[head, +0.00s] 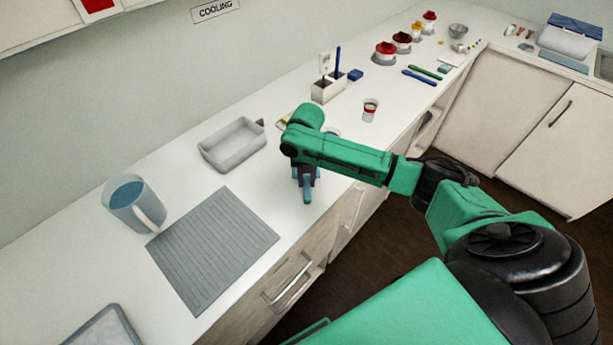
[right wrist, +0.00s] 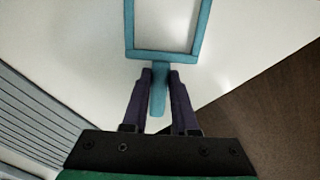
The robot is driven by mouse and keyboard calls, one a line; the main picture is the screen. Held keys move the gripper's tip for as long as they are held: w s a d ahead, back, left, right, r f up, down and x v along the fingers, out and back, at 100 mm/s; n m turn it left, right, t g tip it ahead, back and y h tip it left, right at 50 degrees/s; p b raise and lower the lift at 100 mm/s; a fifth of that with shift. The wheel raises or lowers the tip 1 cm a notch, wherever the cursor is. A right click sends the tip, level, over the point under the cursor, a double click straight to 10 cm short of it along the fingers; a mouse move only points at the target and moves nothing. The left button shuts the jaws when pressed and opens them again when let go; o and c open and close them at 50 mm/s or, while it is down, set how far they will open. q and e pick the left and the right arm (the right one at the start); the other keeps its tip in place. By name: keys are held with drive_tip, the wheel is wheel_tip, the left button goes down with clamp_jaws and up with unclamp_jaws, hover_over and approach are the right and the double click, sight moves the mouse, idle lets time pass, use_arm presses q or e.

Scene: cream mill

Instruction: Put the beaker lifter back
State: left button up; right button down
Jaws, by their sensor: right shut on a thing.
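My right gripper (head: 306,183) points down over the counter near its front edge, to the right of the ridged grey mat. It is shut on the beaker lifter, a blue piece with a rectangular open frame (right wrist: 130,28) and a short handle (right wrist: 158,95). In the right wrist view the handle lies between the two dark fingers of the gripper (right wrist: 160,76), and the frame extends beyond the fingertips. In the head view only a small blue part (head: 307,192) shows below the arm. I cannot tell whether the lifter touches the counter. My left gripper is not in view.
The ridged grey mat (head: 212,248) lies bare on the counter. A blue jug (head: 133,207) and an empty grey tray (head: 232,146) stand behind it. A pen holder (head: 328,88), a small red-banded jar (head: 370,109) and red-lidded jars (head: 384,54) stand farther along. A drawer handle (head: 291,281) juts from the front.

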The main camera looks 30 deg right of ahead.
sight(306, 182)
drive_tip(key=shift+f, duration=0.1)
drive_tip(key=c, duration=0.7)
unclamp_jaws()
wheel_tip(306, 182, up, 12)
drive_tip(key=shift+r+b, duration=0.15)
drive_tip(key=shift+b, duration=0.85)
drive_tip(key=shift+s, duration=0.1)
